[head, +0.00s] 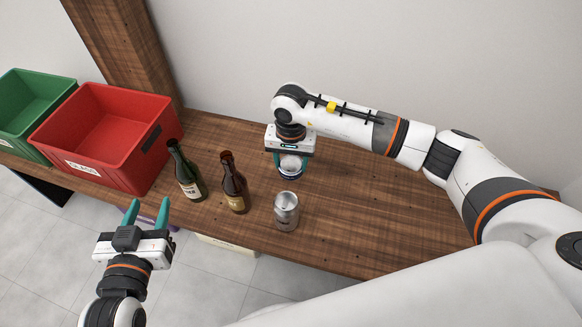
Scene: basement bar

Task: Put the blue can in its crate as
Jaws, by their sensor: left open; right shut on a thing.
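The blue can (290,176) stands on the wooden table with its silver top showing; part of it is hidden by my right gripper. My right gripper (291,163) points down from above and is shut on the can. My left gripper (147,212) is open and empty in front of the table's near edge, below the red crate. The red crate (128,171) carries a label that seems to read "GLASS". A green crate (22,147) is beside it at the far left; its label is barely visible.
A wooden post (125,45) rises behind the crates. The table right of the blue can is clear.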

